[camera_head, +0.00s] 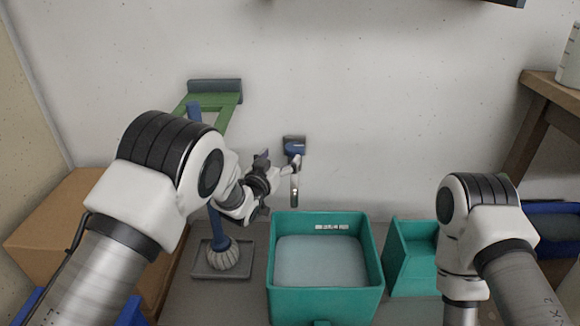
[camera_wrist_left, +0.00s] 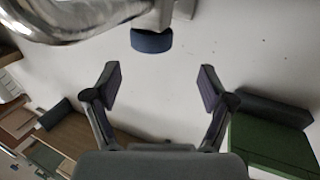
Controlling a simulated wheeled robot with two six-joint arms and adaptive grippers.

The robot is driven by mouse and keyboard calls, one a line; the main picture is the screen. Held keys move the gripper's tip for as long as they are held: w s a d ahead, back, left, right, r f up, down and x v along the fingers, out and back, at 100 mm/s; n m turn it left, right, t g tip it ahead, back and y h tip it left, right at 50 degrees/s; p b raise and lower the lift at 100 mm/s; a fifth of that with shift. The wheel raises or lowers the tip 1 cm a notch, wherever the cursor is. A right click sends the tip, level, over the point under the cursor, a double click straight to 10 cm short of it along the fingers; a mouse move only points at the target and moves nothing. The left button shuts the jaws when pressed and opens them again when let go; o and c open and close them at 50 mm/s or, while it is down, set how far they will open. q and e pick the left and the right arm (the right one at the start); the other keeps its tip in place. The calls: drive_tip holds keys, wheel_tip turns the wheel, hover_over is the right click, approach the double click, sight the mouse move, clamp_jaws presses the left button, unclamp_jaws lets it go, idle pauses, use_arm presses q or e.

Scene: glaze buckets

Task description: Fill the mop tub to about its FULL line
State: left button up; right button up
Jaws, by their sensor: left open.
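The teal mop tub (camera_head: 374,275) stands on the floor near the wall, holding pale, greyish-blue water. A white label (camera_head: 332,227) is on its back inner wall, just above the water's edge; its text is too small to read. A wall tap with a blue handle (camera_head: 294,148) hangs behind the tub, its spout pointing down. I cannot make out a stream. My left gripper (camera_head: 266,180) is open beside the tap. In the left wrist view, its empty fingers (camera_wrist_left: 160,82) are apart, with the tap's blue part (camera_wrist_left: 152,40) beyond them. My right gripper is not visible.
A mop with blue handle (camera_head: 217,230) stands on a grey tray (camera_head: 200,270) left of the tub. A green frame (camera_head: 228,110) is behind it. A cardboard box (camera_head: 50,225) is at left, a second teal container (camera_head: 408,280) at right, and a wooden table (camera_head: 548,88) at far right.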

sight(291, 152)
use_arm(q)
drive_tip(key=shift+d+f+b, duration=0.5)
drive_tip(key=shift+f+b, duration=0.1)
drive_tip(key=shift+f, duration=0.3)
drive_tip(key=shift+s+r, duration=0.25)
drive_tip(key=shift+r, duration=0.1)
drive_tip(key=shift+w+d+r, duration=0.1)
drive_tip(key=shift+w+r, duration=0.1)
drive_tip(key=b+x, duration=0.2)
drive_tip(key=x, duration=0.4)
drive_tip(key=shift+w+d+f+b, duration=0.1)
drive_tip(key=shift+w+d+b, duration=0.05)
drive_tip(key=shift+w+b, duration=0.2)
drive_tip(key=shift+w+d, duration=0.1)
drive_tip(key=shift+w, duration=0.2)
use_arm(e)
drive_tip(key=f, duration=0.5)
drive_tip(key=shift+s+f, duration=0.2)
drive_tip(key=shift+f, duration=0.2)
use_arm(q)
drive_tip(key=c, duration=1.2)
